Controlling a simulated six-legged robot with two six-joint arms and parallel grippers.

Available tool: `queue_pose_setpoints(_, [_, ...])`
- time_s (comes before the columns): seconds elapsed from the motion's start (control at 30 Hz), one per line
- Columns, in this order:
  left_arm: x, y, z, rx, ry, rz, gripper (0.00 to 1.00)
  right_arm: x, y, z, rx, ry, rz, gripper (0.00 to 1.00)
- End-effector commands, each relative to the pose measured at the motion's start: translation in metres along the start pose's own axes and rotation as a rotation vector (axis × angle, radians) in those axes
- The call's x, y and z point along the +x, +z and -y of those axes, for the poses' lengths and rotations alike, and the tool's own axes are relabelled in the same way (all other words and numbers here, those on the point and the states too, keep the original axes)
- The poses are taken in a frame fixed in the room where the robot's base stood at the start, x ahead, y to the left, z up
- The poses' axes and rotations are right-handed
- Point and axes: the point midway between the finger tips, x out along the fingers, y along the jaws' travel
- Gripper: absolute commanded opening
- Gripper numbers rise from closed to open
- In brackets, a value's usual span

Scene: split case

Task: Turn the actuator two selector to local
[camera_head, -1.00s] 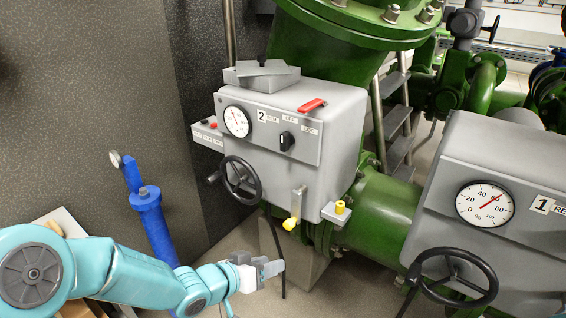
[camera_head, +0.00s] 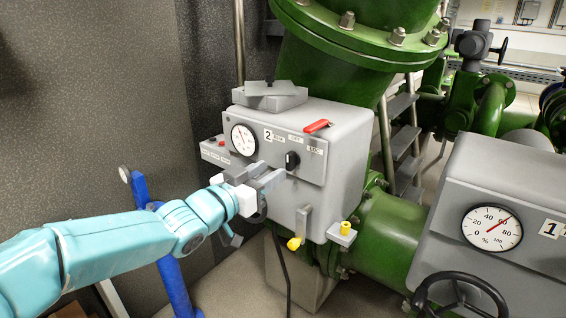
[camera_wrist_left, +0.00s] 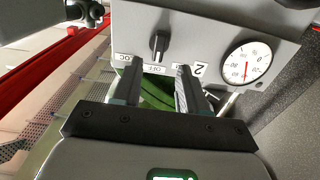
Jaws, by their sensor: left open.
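The actuator two selector is a small black knob (camera_head: 292,160) on the front panel of the grey box marked 2 (camera_head: 315,190). It stands roughly upright, in line with the OFF label, between REM and LOC. LOC is on its right in the head view. My left gripper (camera_head: 272,178) is open and empty, just below and left of the knob in front of the panel. In the left wrist view the knob (camera_wrist_left: 159,44) shows upside down beyond the open gripper (camera_wrist_left: 160,88), roughly centred between the fingers. No contact shows. My right gripper is not in view.
A round gauge (camera_head: 243,139) is left of the knob and a red lever (camera_head: 318,126) lies above right. Yellow-tipped parts (camera_head: 294,243) are below. My left gripper largely hides the box's handwheel. A second actuator box (camera_head: 497,190) stands at right.

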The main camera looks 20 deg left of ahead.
Motion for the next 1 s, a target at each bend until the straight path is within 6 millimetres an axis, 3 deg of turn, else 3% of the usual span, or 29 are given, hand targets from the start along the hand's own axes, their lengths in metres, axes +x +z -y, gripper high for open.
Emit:
queue_pose_setpoints(0.1, [0.026,-0.001,-0.002,-0.001,0.003,0.000,0.43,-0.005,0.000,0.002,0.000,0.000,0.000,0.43])
queue_pose_setpoints(0.3, [0.051,0.000,-0.001,-0.001,0.000,0.001,0.43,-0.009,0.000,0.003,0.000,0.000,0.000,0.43])
queue_pose_setpoints(0.67, [0.057,0.000,-0.001,0.000,0.000,0.001,0.43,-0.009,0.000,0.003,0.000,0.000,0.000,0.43])
queue_pose_setpoints(0.8, [0.057,0.000,-0.001,0.000,0.000,0.001,0.00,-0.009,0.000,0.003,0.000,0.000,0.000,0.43])
queue_pose_setpoints(1.0, [0.057,0.000,-0.001,0.002,0.000,0.000,0.00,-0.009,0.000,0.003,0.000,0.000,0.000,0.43])
